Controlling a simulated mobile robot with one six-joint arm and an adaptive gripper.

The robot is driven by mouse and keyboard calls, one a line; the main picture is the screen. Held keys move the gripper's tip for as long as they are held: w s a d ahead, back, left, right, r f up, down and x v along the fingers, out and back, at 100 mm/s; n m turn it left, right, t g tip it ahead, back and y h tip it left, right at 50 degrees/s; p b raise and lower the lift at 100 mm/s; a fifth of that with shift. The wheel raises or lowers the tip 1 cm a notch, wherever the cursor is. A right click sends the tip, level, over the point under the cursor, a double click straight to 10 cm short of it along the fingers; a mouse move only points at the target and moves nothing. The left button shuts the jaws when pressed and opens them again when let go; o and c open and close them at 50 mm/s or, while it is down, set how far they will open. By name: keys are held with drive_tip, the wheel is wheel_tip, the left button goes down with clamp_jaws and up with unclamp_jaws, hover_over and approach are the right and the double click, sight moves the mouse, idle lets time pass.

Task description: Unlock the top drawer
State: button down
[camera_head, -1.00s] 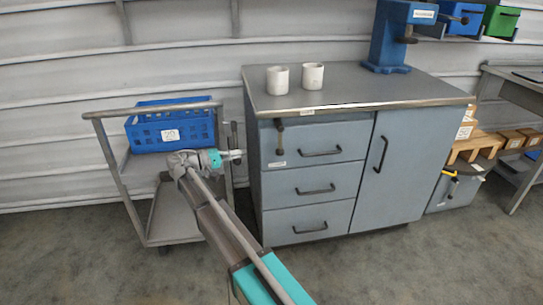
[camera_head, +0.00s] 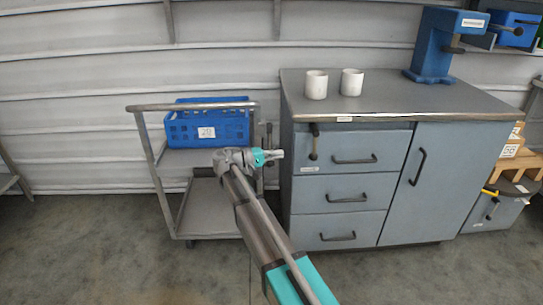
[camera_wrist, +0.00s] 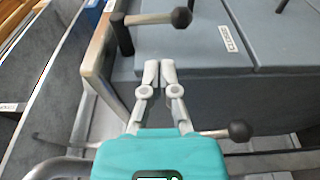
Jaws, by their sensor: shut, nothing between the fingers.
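The grey cabinet's top drawer (camera_head: 385,141) is closed and has a dark bar handle. A dark lever (camera_head: 314,142) hangs straight down at the drawer's upper left corner. In the wrist view, a lever with a black ball knob (camera_wrist: 180,18) at the upper left appears to be this one. My gripper (camera_head: 282,154) is beside the cabinet's left front edge, left of the lever and apart from it. In the wrist view, my gripper (camera_wrist: 158,73) has its fingers together with nothing between them.
A cart (camera_head: 190,107) with a blue crate (camera_head: 228,132) stands left of the cabinet. Two white mugs (camera_head: 316,85) and a blue press (camera_head: 436,50) stand on top. Another ball-ended lever (camera_wrist: 238,131) is close to my gripper's right in the wrist view. The floor in front is open.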

sight(315, 146)
drive_tip(key=d, duration=0.3)
drive_tip(key=w+d, duration=0.1)
drive_tip(key=d, duration=0.2)
drive_tip(key=w+d, duration=0.1)
drive_tip(key=d, duration=0.3)
drive_tip(key=shift+d, duration=0.1)
drive_tip(key=shift+d, duration=0.15)
